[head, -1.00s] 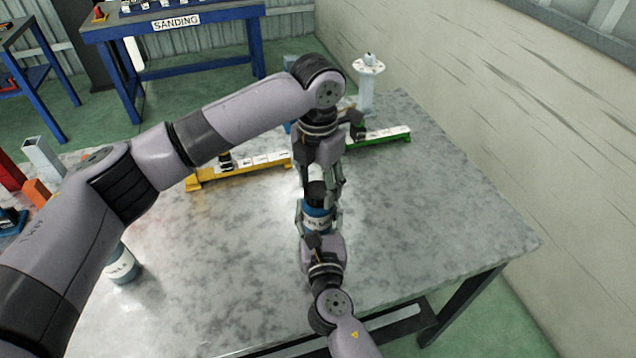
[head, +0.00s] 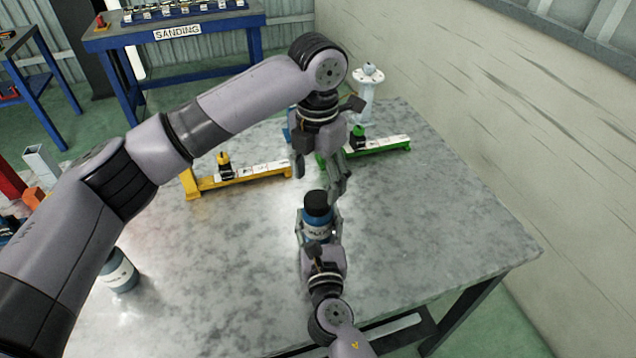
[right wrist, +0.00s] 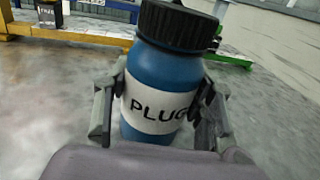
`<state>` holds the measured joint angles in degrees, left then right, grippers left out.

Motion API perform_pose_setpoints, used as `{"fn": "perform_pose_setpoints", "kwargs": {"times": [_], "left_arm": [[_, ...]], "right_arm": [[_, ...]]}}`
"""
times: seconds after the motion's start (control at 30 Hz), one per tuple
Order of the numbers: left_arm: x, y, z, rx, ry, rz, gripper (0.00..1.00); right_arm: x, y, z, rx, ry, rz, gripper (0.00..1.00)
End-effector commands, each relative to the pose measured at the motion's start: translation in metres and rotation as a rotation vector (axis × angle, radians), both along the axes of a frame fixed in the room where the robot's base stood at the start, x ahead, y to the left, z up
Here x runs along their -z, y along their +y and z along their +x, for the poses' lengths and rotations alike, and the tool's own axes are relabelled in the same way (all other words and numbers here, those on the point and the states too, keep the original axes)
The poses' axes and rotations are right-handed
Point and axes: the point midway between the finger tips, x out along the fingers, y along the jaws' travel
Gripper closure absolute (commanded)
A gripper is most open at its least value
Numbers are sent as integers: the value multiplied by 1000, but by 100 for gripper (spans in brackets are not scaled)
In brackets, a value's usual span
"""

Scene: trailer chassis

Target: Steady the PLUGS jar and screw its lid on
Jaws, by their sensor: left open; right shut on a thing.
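The PLUGS jar (head: 318,231) is blue with a white label and stands on the grey table. The right wrist view shows the jar (right wrist: 160,85) with "PLUG" readable on its label. The black lid (head: 317,201) sits on top of the jar; the lid (right wrist: 177,25) looks seated in the right wrist view, though its tightness cannot be told. My right gripper (head: 319,229) is shut on the jar body, one finger at each side. My left gripper (head: 322,182) is open and empty, just above and behind the lid, apart from it.
A second jar (head: 119,272) stands at the table's left. A yellow holder (head: 240,178) and a green holder (head: 375,146) lie behind. A white post (head: 367,98) stands at the back. The right side of the table (head: 450,220) is clear.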

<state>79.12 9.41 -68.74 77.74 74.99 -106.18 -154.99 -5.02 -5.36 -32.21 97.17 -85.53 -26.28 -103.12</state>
Motion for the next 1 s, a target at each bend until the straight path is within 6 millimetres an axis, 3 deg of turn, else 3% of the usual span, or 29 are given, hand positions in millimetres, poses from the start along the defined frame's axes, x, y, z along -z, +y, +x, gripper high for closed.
{"fn": "perform_pose_setpoints", "kwargs": {"times": [0.23,0.37,1.0], "left_arm": [[0,0,0,-21,0,0,40],[-1,0,0,-138,-1,0,40],[-16,0,0,-1524,1,2,40]], "right_arm": [[1,0,0,0,2,-1,100],[1,0,0,0,2,-1,100],[1,0,0,0,1,-1,100]]}}
